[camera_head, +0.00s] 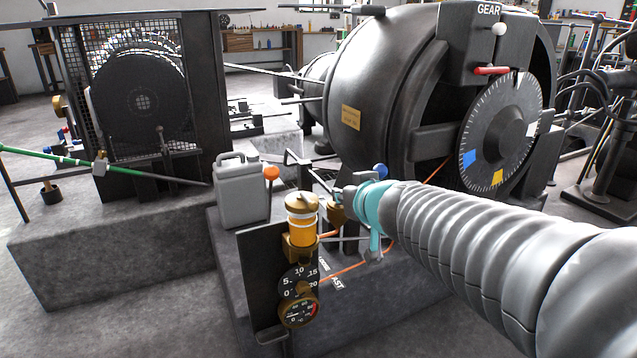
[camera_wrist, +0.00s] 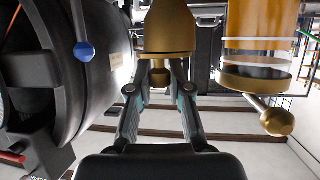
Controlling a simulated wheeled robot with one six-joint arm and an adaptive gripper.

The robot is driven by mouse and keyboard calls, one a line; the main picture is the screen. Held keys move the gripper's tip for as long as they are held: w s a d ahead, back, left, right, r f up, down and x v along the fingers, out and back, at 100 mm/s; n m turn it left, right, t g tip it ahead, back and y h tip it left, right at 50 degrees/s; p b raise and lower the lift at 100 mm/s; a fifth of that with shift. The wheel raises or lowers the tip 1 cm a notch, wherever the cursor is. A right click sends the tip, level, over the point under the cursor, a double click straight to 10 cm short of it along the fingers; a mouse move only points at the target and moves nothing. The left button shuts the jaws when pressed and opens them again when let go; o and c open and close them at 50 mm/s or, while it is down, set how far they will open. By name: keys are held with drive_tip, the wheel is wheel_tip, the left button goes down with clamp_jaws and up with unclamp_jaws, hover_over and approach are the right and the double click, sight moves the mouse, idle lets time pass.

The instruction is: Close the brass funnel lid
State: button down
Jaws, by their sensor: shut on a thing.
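The brass funnel (camera_wrist: 167,28) hangs at the top middle of the wrist view, which looks upside down. Its brass lid (camera_wrist: 166,53) shows as a rim across the wide end, with a small brass knob (camera_wrist: 160,76) on it. My gripper (camera_wrist: 161,70) has its two fingers on either side of the knob and is shut on the lid there. In the head view the brass funnel (camera_head: 337,212) is small, just right of the amber oiler, with my gripper (camera_head: 338,194) at its top. I cannot tell whether the lid sits flush.
The amber oiler (camera_head: 302,232) with a brass cap stands close left of the funnel, above dial gauges (camera_head: 298,309). A grey jug (camera_head: 242,190) and an orange knob (camera_head: 271,173) are farther left. A blue knob (camera_head: 380,171) and the large black drum (camera_head: 385,85) lie behind.

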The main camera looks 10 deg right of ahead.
drive_tip(key=shift+s+a+m+h+p, duration=0.1)
drive_tip(key=shift+a+m+h+p, duration=0.2)
drive_tip(key=shift+m+h, duration=0.2)
drive_tip(key=shift+s+a+m+h+p, duration=0.15)
drive_tip(key=shift+m+h+p, duration=0.25)
drive_tip(key=shift+h, duration=0.2)
drive_tip(key=shift+f, duration=0.1)
drive_tip(key=c, duration=1.1)
unclamp_jaws()
drive_tip(key=shift+o, duration=0.2)
drive_tip(key=v, duration=1.2)
drive_tip(key=shift+a, duration=0.2)
drive_tip(key=shift+f+m, duration=0.1)
drive_tip(key=shift+m, duration=0.2)
